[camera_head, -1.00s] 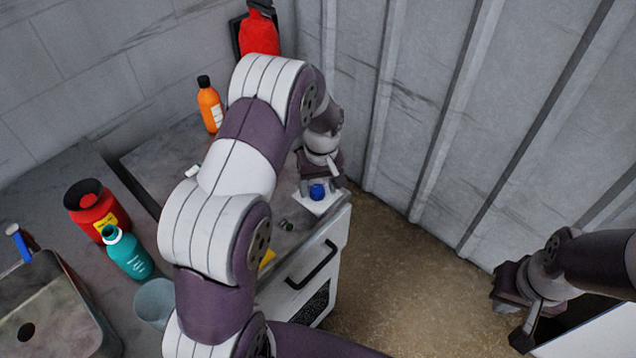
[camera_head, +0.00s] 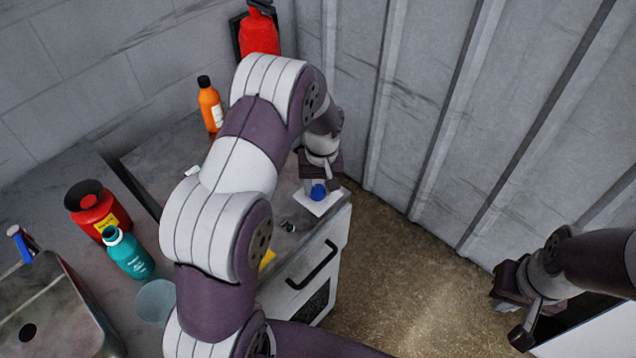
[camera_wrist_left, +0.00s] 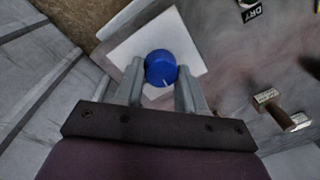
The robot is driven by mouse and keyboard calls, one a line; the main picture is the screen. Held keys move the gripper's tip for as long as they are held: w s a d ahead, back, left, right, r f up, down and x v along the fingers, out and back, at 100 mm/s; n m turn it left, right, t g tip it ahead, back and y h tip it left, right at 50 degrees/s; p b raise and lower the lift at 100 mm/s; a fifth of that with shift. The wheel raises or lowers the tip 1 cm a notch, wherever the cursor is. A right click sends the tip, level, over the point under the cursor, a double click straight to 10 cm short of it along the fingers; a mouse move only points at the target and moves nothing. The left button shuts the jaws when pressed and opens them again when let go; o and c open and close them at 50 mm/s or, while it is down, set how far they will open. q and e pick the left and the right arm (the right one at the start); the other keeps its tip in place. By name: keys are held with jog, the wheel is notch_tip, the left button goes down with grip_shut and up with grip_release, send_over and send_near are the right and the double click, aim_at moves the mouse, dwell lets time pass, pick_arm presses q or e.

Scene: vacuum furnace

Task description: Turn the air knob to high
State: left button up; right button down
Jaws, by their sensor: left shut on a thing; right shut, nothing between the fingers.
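The blue knob (camera_head: 318,192) sits on a white square plate (camera_head: 327,206) at the front right corner of the grey cabinet top. In the left wrist view the blue knob (camera_wrist_left: 161,67) lies between the two fingers of my left gripper (camera_wrist_left: 160,80), with the white plate (camera_wrist_left: 133,50) beneath it. A small light mark shows on the knob's edge. My left gripper (camera_head: 316,186) is shut on the knob, and my arm hides much of the cabinet. My right gripper (camera_head: 518,318) is shut and empty at the lower right, far from the knob.
A black handle (camera_head: 313,266) is on the cabinet front. An orange bottle (camera_head: 210,106), red canister (camera_head: 97,208), teal bottle (camera_head: 127,252) and clear cup (camera_head: 155,301) stand to the left. A red extinguisher (camera_head: 259,32) hangs behind. A corrugated wall (camera_head: 440,110) rises close on the right.

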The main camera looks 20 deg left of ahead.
aim_at(320, 191)
pick_arm(q)
jog(key=m+p, duration=0.1)
jog(key=m, duration=0.5)
jog(key=shift+r+p, duration=0.15)
jog(key=shift+p, duration=0.2)
jog(key=m+p, duration=0.1)
jog(key=m, duration=0.4)
jog(key=shift+d+m+t, duration=0.1)
jog(key=shift+m+t, duration=0.2)
jog(key=shift+m, duration=0.1)
jog(key=o, duration=1)
jog(key=shift+o, duration=0.3)
jog(key=shift+s, duration=0.15)
notch_tip(320, 191, up, 13)
jog(key=b, duration=0.1)
jog(key=shift+s+d+f, duration=0.2)
jog(key=shift+d, duration=0.05)
